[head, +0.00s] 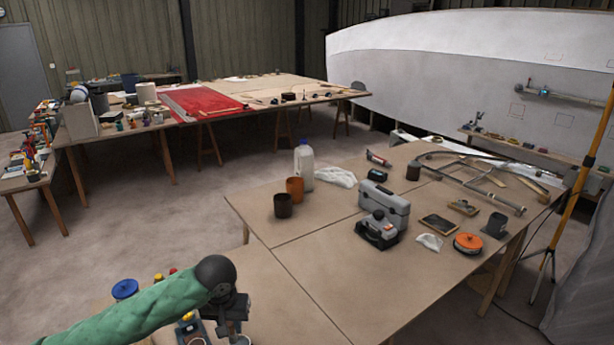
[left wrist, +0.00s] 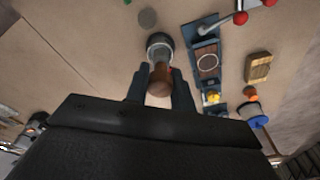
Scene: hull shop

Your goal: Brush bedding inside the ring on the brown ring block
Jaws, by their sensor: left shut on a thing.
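In the left wrist view my left gripper (left wrist: 158,76) is shut on a brush-like tool with a round brown handle (left wrist: 159,88). Beyond the handle is a round grey end with a dark rim (left wrist: 160,43); I cannot tell whether this is the tool's head or a small pot around it. To the right, apart from the tool, the brown ring block (left wrist: 208,63) sits in a long blue fixture (left wrist: 206,27), with a ring outline on its face. In the head view my left gripper (head: 231,318) hangs low over the near bench, partly hiding the fixture. My right gripper is out of view.
A red-knobbed lever (left wrist: 240,18), a tan wooden block (left wrist: 257,67) and a blue-lidded pot (left wrist: 250,112) are right of the fixture. The bench's middle is clear.

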